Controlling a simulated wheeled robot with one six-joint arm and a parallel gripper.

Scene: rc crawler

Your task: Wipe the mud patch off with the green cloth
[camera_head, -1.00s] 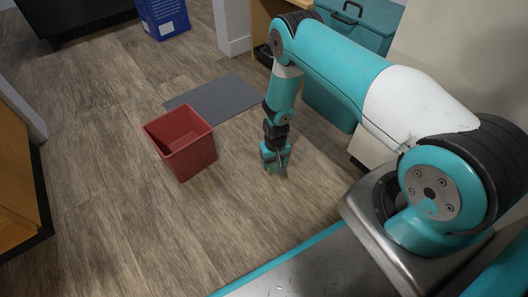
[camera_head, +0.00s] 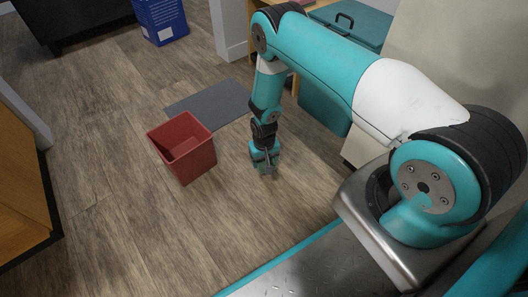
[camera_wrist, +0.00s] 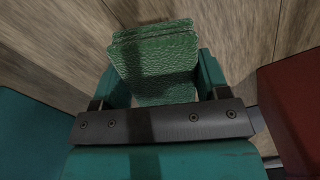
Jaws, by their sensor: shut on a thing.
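The green cloth (camera_wrist: 155,62) is a folded, textured block in the wrist view, between the two fingers of my gripper (camera_wrist: 158,85). My gripper is shut on it. In the head view my gripper (camera_head: 265,168) points down, low over the wood floor, to the right of the red bin. The cloth is hard to make out there, and I cannot tell whether it touches the floor. I cannot make out a mud patch in either view.
A red open bin (camera_head: 184,150) stands left of my gripper and shows at the right edge of the wrist view (camera_wrist: 292,115). A grey mat (camera_head: 210,103) lies behind. A blue box (camera_head: 161,18) stands at the back, a teal case (camera_head: 322,104) at the right.

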